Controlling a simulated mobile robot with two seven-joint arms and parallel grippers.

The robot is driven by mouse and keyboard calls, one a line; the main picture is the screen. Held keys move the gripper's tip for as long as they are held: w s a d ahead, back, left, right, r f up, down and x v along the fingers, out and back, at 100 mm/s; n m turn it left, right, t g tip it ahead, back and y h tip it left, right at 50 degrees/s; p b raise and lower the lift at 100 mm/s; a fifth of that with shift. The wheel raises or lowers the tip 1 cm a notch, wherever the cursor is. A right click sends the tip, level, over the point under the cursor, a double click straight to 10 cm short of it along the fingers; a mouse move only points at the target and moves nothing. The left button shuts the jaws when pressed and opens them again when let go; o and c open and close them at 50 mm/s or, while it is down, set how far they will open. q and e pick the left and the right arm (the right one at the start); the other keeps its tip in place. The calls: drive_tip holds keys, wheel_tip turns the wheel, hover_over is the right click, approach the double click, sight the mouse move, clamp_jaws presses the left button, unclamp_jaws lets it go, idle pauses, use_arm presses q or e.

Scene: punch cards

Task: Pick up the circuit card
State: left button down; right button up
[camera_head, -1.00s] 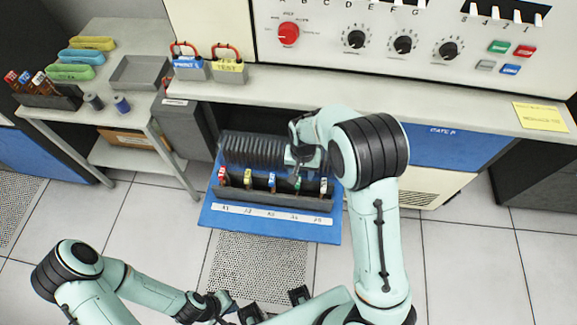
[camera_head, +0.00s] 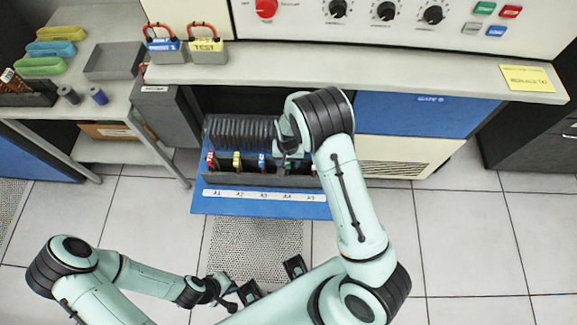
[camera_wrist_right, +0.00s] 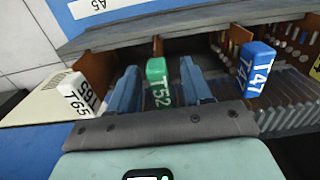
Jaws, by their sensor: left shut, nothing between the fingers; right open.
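Circuit cards stand in a row in the blue pull-out drawer (camera_head: 205,203), above labels A1 to A5. In the head view I see red (camera_head: 211,160), yellow (camera_head: 236,160) and blue (camera_head: 262,161) card tops, with a green one partly behind my right gripper. In the right wrist view the green card (camera_wrist_right: 157,84) reads T52, with a white card T65 (camera_wrist_right: 85,97) at left and a blue card T47 (camera_wrist_right: 256,66) at right. My right gripper (camera_wrist_right: 161,90) is open, one finger on each side of the green card. My left gripper (camera_head: 224,287) is shut and empty, low in front.
The grey counter edge (camera_head: 350,72) and control panel (camera_head: 400,28) rise behind the drawer. A side table (camera_head: 122,92) with a grey tray is at left. The floor in front is clear.

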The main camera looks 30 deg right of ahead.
wheel_tip(320, 180, down, 2)
drive_tip(key=shift+f, duration=0.1)
clamp_jaws()
